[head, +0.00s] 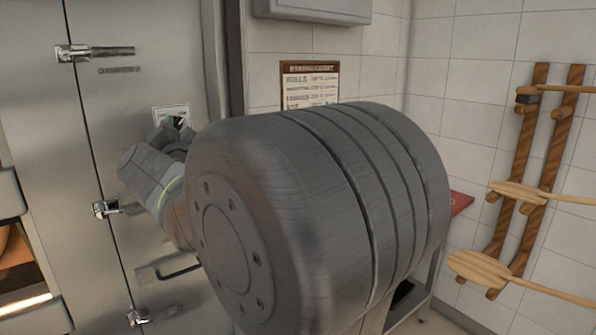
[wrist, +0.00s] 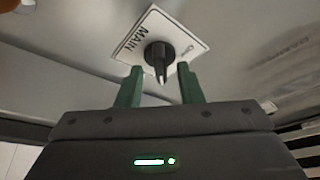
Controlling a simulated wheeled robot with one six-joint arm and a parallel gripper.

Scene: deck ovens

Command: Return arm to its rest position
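My gripper (wrist: 159,72) is open in the wrist view, with its two green fingers apart. A black rotary knob (wrist: 157,52) with a pale pointer sits on a white plate marked MAIN (wrist: 134,41). The knob appears between and beyond the fingertips, and I see no finger touching it. In the head view, the white plate (head: 172,110) shows on the steel front at the left, with my gripper in front of it. My large grey arm link fills the middle of the head view and hides much behind it.
Steel doors (head: 140,95) with latches and handles (head: 95,52) stand at the left. A paper chart (head: 310,85) hangs on the tiled wall. Wooden peels (head: 515,192) rest on a wooden rack (head: 530,135) at the right. A red item (head: 460,203) shows behind my arm.

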